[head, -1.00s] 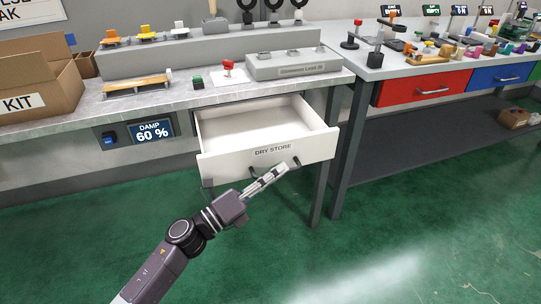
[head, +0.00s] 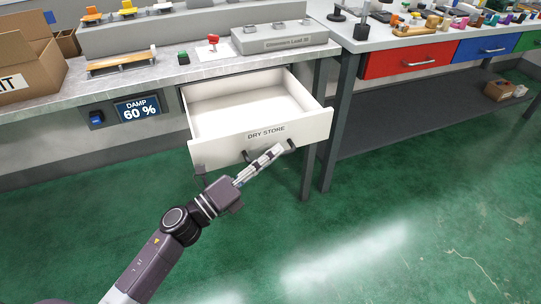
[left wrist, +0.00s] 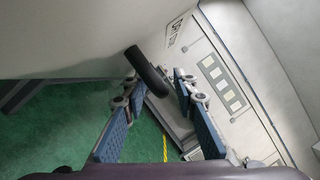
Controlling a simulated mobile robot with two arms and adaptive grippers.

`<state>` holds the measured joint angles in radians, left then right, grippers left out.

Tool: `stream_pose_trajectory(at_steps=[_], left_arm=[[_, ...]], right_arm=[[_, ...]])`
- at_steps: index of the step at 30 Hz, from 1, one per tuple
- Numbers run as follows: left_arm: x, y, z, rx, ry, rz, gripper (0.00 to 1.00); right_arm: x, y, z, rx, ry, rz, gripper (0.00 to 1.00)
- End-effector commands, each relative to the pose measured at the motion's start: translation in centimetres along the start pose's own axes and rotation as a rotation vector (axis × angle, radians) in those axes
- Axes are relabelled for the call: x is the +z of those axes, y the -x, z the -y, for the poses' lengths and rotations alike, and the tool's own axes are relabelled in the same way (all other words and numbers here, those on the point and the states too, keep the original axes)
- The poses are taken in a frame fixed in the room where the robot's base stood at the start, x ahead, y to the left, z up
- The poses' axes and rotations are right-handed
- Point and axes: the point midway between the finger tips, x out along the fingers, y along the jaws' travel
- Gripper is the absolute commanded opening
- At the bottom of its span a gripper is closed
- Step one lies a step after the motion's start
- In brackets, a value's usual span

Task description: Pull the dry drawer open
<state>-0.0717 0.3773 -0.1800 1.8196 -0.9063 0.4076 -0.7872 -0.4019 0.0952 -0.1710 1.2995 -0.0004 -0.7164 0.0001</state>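The dry drawer (head: 225,152) is a white drawer lettered DRY STORE, pulled well out from under the bench, its empty inside showing. My left gripper (head: 276,153) is at the drawer front, near the right end of its dark handle. In the left wrist view the fingers (left wrist: 157,82) stand apart, with the dark handle bar (left wrist: 148,70) between their tips. I cannot tell whether either finger touches it. The drawer front (left wrist: 85,35) fills the upper left there. My right gripper is not in view.
The grey bench (head: 165,83) above carries a wooden tray (head: 121,63), a green button (head: 183,57), a red-topped switch (head: 213,42) and a cardboard box (head: 25,70). A DAMP 60 % display (head: 138,108) hangs left of the drawer. A bench leg (head: 340,130) stands to the right. The green floor in front is clear.

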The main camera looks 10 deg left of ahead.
Motion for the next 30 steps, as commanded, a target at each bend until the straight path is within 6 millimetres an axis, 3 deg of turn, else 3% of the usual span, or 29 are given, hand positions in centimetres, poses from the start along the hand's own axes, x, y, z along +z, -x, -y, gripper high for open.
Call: stream_pose_trajectory(at_steps=[10,24,30], left_arm=[[0.0,1.1,0.0,0.000,0.001,0.000,0.26],[0.0,9.9,0.0,0.003,0.001,0.001,0.26],[0.0,11.8,0.0,0.000,0.000,0.000,0.26]], right_arm=[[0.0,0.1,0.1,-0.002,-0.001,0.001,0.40],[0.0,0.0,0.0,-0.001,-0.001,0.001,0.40],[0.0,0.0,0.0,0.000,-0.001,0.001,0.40]])
